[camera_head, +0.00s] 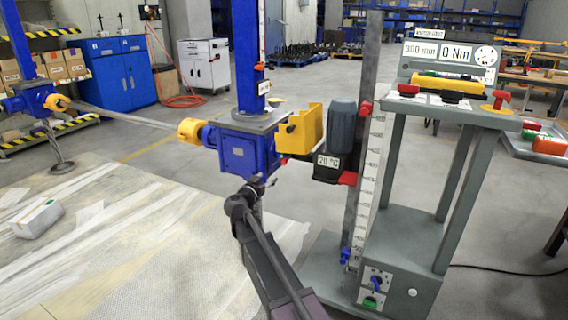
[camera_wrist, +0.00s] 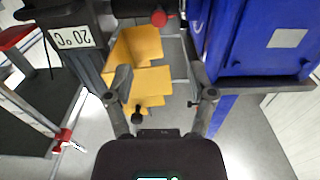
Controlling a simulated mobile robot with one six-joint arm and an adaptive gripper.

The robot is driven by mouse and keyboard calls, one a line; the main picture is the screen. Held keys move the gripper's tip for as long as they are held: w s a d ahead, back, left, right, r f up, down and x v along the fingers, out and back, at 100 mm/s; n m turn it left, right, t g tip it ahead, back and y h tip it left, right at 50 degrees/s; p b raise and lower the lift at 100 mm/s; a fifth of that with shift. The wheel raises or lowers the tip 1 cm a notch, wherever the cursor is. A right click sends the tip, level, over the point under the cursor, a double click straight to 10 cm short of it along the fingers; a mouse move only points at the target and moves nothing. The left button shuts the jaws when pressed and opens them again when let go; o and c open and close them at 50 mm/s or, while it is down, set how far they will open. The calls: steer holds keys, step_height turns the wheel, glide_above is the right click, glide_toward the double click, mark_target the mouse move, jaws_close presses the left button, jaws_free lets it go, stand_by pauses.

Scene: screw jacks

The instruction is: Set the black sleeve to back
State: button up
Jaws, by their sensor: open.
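My gripper (camera_wrist: 160,82) is open in the wrist view, with its two fingers apart and nothing seen between them but the yellow guard and floor beyond. In the head view my gripper (camera_head: 258,188) is below the blue gearbox (camera_head: 245,150) and the yellow guard (camera_head: 303,130). The yellow guard also shows in the wrist view (camera_wrist: 145,82), beyond the fingers. A small black knob-like piece (camera_wrist: 138,114) shows near the left finger in the wrist view; I cannot tell whether it is the black sleeve. No other clear sleeve shows; the coupling area is largely hidden.
The dark motor (camera_head: 341,130) with its 20 °C label stands right of the guard. A scaled grey column (camera_head: 368,190) and the grey test stand (camera_head: 400,245) are further right. A shaft (camera_head: 120,116) runs left.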

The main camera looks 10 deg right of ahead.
mark_target(283, 162)
steer(key=x, duration=1.3)
steer(key=shift+w+d, duration=0.25)
steer(key=shift+w, duration=0.05)
